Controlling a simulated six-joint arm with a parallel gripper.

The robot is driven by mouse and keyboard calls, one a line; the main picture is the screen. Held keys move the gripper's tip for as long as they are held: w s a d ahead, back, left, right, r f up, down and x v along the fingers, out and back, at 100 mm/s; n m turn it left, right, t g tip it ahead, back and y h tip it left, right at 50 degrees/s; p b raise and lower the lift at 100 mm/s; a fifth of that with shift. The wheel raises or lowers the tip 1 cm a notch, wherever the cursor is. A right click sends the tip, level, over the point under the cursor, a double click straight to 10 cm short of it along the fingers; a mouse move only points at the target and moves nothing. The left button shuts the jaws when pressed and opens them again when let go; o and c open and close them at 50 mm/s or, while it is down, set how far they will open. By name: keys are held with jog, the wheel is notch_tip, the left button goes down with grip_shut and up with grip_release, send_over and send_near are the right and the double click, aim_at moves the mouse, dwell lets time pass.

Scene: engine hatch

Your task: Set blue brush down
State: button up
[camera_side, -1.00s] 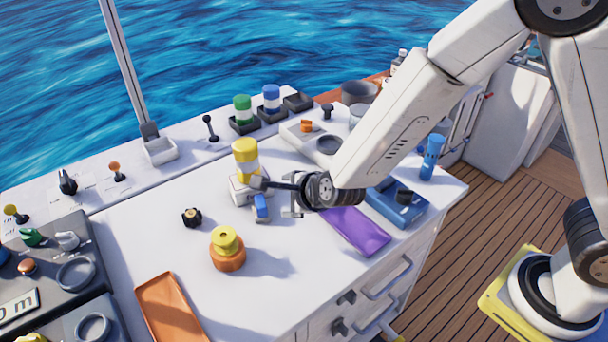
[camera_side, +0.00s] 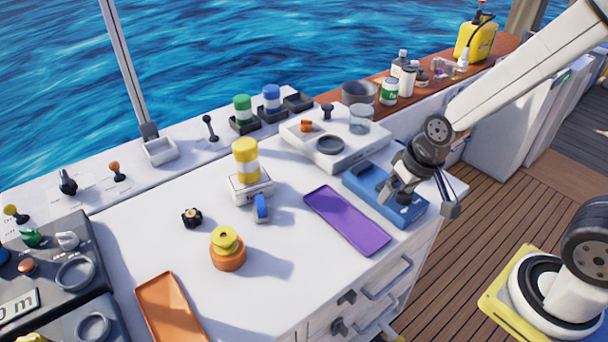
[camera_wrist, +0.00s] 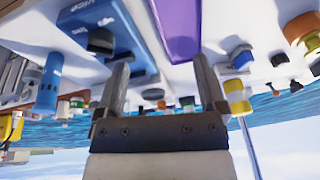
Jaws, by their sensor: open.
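A small blue item (camera_side: 261,209), likely the blue brush, rests on the white worktop in front of the yellow-and-white cylinder (camera_side: 246,162). It also shows in the wrist view (camera_wrist: 241,57), right of my fingers. My gripper (camera_side: 418,205) is over the blue tray or case (camera_side: 362,182) at the worktop's right side, well apart from the small blue item. In the wrist view my gripper (camera_wrist: 160,72) has its two fingers spread with nothing between them.
A purple tray (camera_side: 346,220) lies left of the blue case. A yellow-and-orange stacked piece (camera_side: 228,250), a black knob (camera_side: 192,218) and an orange tray (camera_side: 169,308) stand further left.

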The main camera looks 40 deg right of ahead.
jog(key=shift+s+d+n+g, duration=0.3)
jog(key=shift+s+d+n, duration=0.5)
jog(key=shift+s, duration=0.15)
jog(key=shift+c, duration=0.7)
jog(key=shift+w+a, duration=0.1)
